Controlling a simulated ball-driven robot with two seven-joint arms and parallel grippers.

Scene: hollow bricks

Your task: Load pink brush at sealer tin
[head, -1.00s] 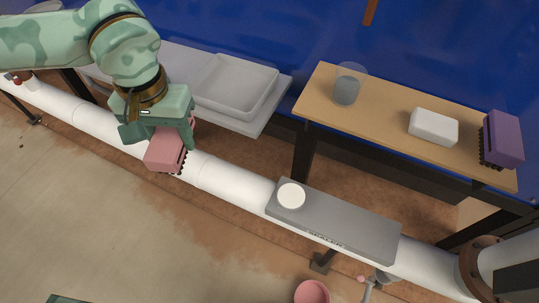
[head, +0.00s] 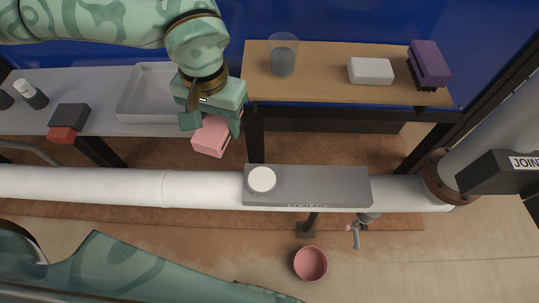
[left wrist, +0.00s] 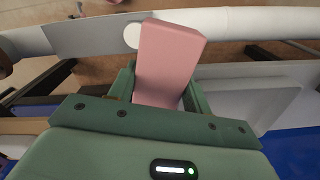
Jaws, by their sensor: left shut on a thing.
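The pink brush (head: 210,137) is a block held in my left gripper (head: 212,122), which is shut on it. It hangs above and left of the grey shelf, apart from it. In the left wrist view the pink brush (left wrist: 168,62) juts out from the gripper jaws (left wrist: 158,98). The sealer tin seems to be the white round thing (head: 262,179) on the left end of a grey shelf with small, hardly legible lettering. In the left wrist view this white disc (left wrist: 132,36) is partly hidden by the brush. My right gripper is out of view.
The grey shelf (head: 325,183) sits on a white pipe (head: 110,187). Behind are a grey tray (head: 140,98) and a wooden table (head: 330,92) with a glass (head: 283,55), white block (head: 370,71) and purple brush (head: 428,63). A pink bowl (head: 311,264) stands on the floor.

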